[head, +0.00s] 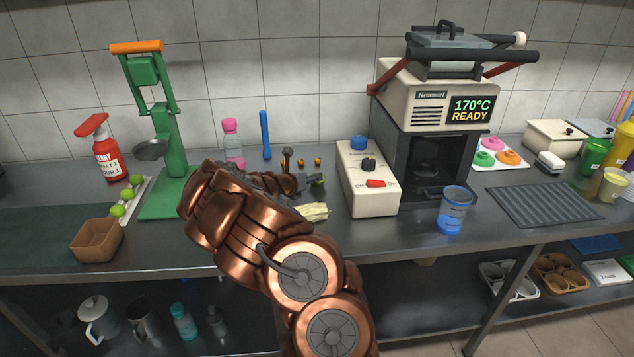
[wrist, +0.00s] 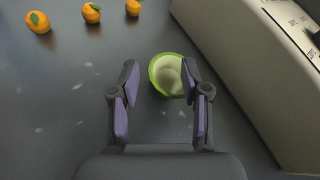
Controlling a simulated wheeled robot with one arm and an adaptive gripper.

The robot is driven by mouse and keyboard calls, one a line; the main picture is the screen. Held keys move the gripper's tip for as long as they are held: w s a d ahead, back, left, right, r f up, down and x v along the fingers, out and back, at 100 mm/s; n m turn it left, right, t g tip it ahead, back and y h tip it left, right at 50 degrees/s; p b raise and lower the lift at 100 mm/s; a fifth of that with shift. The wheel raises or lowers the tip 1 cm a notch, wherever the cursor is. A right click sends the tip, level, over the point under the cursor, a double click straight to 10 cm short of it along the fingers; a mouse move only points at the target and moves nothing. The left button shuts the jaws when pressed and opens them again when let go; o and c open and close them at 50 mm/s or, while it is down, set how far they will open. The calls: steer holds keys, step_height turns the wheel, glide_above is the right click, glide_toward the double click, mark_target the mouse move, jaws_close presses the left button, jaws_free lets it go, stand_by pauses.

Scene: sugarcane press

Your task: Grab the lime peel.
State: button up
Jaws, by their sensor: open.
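The lime peel (wrist: 165,76) is a hollow green half-shell with a pale inside, lying open side up on the dark metal counter. In the wrist view my gripper (wrist: 158,82) is open, with the peel at the fingertips, nearer the right finger. The right fingertip overlaps the peel's right edge in the picture; I cannot tell whether it touches. In the head view the lime peel (head: 319,179) is a small green piece just right of my gripper (head: 298,175), partly hidden by it.
Several small oranges (wrist: 38,22) lie beyond the peel. A cream control box (head: 366,178) stands close on the right. Pale crushed cane (head: 312,211) lies in front. The counter left of the peel is clear.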

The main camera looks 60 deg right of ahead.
jaws_close()
stand_by(0.3)
steer(key=shift+r, duration=0.1)
